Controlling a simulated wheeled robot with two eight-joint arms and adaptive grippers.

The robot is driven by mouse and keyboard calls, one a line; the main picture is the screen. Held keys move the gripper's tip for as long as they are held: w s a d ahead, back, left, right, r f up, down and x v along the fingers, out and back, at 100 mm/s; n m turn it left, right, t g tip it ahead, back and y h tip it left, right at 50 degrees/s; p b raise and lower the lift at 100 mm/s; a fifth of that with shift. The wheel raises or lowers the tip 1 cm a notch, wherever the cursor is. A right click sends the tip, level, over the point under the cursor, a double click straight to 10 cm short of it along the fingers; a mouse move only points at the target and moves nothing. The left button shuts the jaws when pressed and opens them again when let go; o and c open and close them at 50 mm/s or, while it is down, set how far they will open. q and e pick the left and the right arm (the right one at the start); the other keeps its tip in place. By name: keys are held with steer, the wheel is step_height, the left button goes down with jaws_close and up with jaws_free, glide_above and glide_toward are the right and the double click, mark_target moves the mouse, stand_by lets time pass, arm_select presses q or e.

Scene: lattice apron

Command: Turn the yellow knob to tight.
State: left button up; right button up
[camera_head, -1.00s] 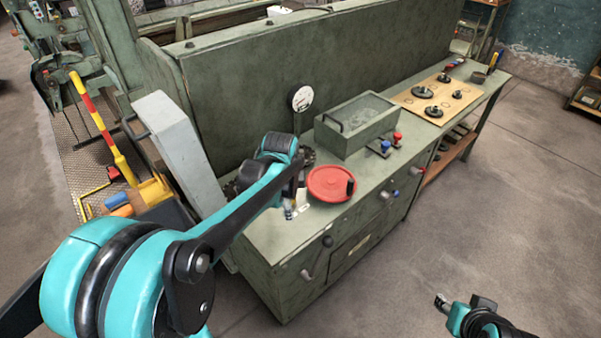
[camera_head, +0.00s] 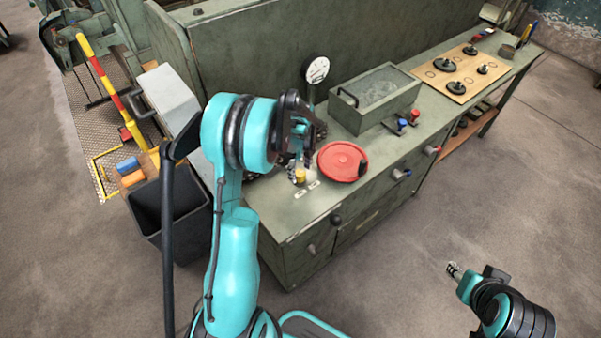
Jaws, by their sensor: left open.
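The small yellow knob (camera_head: 299,176) stands on the green bench top (camera_head: 285,215), left of the red disc and near small white labels (camera_head: 307,189). The writing on the labels is too small to read. My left gripper (camera_head: 290,165) is open, just above and to the left of the knob. I cannot tell whether a finger touches it, and the arm hides part of the bench behind. My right gripper (camera_head: 454,269) is off over the floor at the lower right, far from the bench; its fingers are too small to read.
A red disc (camera_head: 342,162) with a black handle lies right of the knob. A dial gauge (camera_head: 317,70) stands behind. A green box (camera_head: 374,97), red and blue knobs (camera_head: 408,119) and a wooden board (camera_head: 462,70) are farther right. A dark bin (camera_head: 170,206) stands left.

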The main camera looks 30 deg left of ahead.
arm_select(q)
steer(key=shift+f, duration=0.4)
steer(key=c, duration=1.2)
steer(key=shift+o, duration=0.2)
